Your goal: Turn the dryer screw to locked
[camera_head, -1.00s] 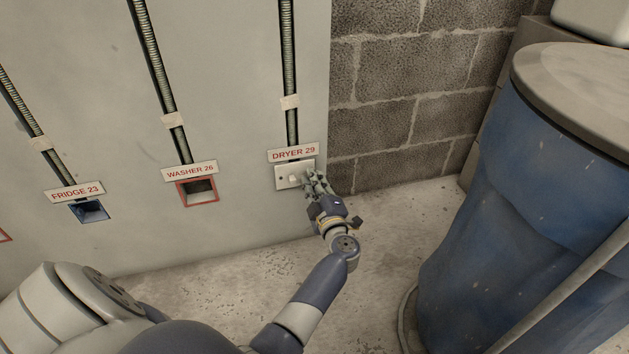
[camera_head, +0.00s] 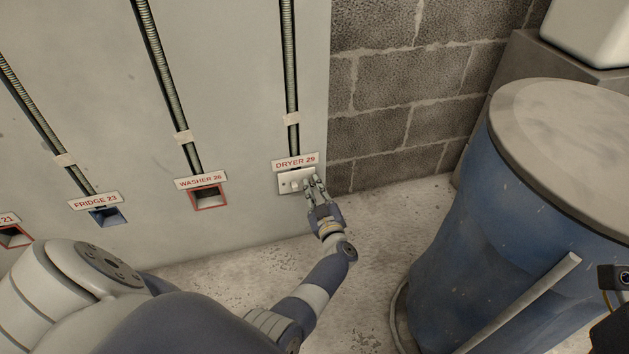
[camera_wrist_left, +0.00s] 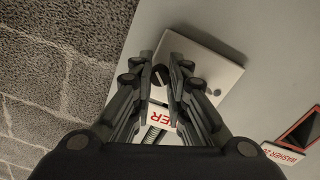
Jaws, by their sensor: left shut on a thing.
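The dryer cover plate (camera_head: 284,187) is a pale square under the DRYER 29 label (camera_head: 295,162), low on the grey panel. It also shows in the left wrist view (camera_wrist_left: 213,68). A small dark round screw (camera_wrist_left: 160,74) shows between the fingertips there. My left gripper (camera_head: 311,180) is at the right part of the plate, its fingers pointing at it. In the left wrist view its fingers (camera_wrist_left: 163,82) are on both sides of the screw and closed on it. The screw's exact angle is hard to read. No right gripper fingers show.
A blue barrel (camera_head: 470,215) with a grey lid stands on the right. A block wall (camera_head: 400,120) is beside the panel. WASHER 26 (camera_head: 200,182) and FRIDGE 23 (camera_head: 96,200) openings lie to the left. Bare floor (camera_head: 375,240) is between panel and barrel.

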